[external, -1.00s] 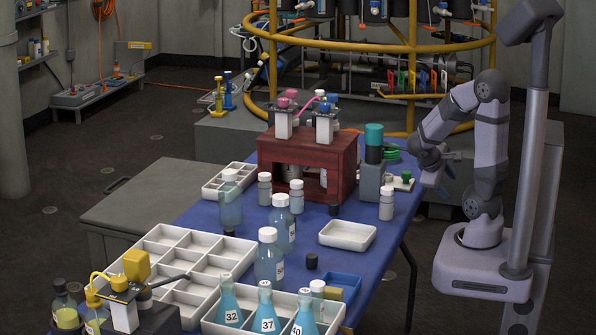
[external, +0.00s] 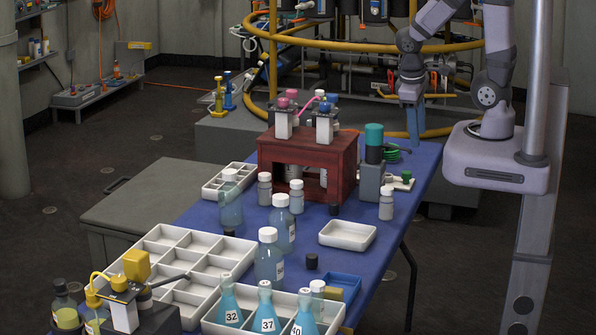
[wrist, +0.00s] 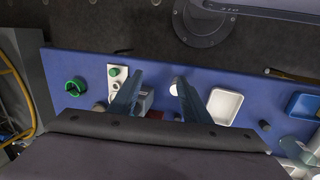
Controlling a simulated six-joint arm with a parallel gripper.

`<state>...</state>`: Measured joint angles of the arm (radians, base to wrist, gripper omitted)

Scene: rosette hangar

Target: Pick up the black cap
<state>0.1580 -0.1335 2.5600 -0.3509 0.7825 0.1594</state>
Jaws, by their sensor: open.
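Several small black caps stand on the blue table. One black cap (external: 311,261) is in front of the white tray; the wrist view shows what looks like the same cap (wrist: 264,125) at the right. Another black cap (external: 335,209) stands by the front right corner of the dark red rack. A third dark cap (external: 229,231) is partly hidden by a bottle. My gripper (external: 414,125) points down above the far right part of the table, well away from these caps. In the wrist view my gripper (wrist: 158,84) has its two fingers apart with nothing held between them.
The dark red rack (external: 305,153), a grey block with a black and teal top (external: 374,160) and a white-capped bottle (external: 386,205) stand near the table's middle. A white tray (external: 347,235), flasks and a divided box (external: 165,243) fill the nearer part. Bare blue cloth shows along the right edge.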

